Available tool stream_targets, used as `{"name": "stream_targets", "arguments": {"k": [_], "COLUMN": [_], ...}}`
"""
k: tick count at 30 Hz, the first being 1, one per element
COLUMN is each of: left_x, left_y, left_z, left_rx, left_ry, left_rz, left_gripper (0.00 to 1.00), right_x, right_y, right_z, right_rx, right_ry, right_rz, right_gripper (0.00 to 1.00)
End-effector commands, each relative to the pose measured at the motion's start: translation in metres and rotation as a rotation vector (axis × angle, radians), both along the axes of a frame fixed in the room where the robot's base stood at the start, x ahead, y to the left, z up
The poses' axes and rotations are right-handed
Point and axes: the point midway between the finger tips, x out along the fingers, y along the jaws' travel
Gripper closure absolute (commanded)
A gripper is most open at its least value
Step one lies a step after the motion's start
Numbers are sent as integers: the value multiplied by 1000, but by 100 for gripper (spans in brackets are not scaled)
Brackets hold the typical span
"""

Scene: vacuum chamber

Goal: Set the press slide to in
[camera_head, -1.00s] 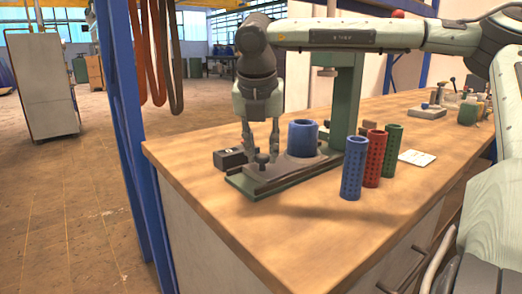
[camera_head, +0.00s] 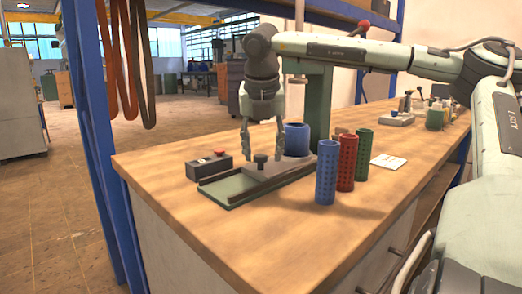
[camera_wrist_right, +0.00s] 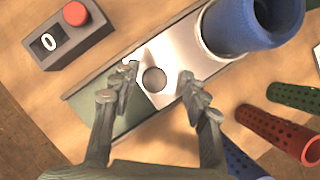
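The press slide (camera_head: 272,173) is a grey plate with a dark round knob (camera_head: 260,158), lying on the green press base (camera_head: 230,188). A blue cup (camera_head: 297,138) stands on the slide's far part, close to the green press column (camera_head: 318,105); bare green base shows at the near end. In the wrist view the slide (camera_wrist_right: 178,58) and knob (camera_wrist_right: 154,80) show clearly. My right gripper (camera_head: 265,153) points down above the slide and is open. In the wrist view its fingertips (camera_wrist_right: 158,82) stand apart either side of the knob, with gaps visible. My left gripper is out of view.
The table's front is clear.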

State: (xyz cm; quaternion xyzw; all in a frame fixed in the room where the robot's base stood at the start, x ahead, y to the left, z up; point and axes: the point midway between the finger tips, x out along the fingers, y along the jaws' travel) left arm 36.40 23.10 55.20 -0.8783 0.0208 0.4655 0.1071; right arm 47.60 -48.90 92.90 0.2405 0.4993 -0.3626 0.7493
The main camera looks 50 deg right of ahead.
Motion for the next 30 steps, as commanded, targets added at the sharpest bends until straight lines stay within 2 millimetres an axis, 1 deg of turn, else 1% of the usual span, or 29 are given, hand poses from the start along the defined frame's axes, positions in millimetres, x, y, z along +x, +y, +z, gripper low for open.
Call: {"name": "stream_targets", "arguments": {"k": [7, 11, 14, 21, 24, 27, 30], "left_x": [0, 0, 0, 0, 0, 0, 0], "left_y": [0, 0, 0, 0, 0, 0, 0], "left_z": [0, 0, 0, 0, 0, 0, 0], "left_rx": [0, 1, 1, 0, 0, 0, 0], "left_ry": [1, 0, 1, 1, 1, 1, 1], "left_rz": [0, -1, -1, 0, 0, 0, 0], "left_gripper": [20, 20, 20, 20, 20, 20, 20], "right_x": [0, -2, -5, -18, -22, -26, -28], "right_y": [1, 4, 8, 23, 28, 32, 35], "right_z": [0, 7, 22, 70, 87, 100, 107], "right_rx": [2, 2, -1, -1, -2, -1, 1], "right_ry": [0, -1, -4, -5, -3, -2, -1], "right_rz": [3, 3, 2, 0, 0, -1, -1], "right_gripper": [53, 53, 53, 53, 53, 53, 53]}}
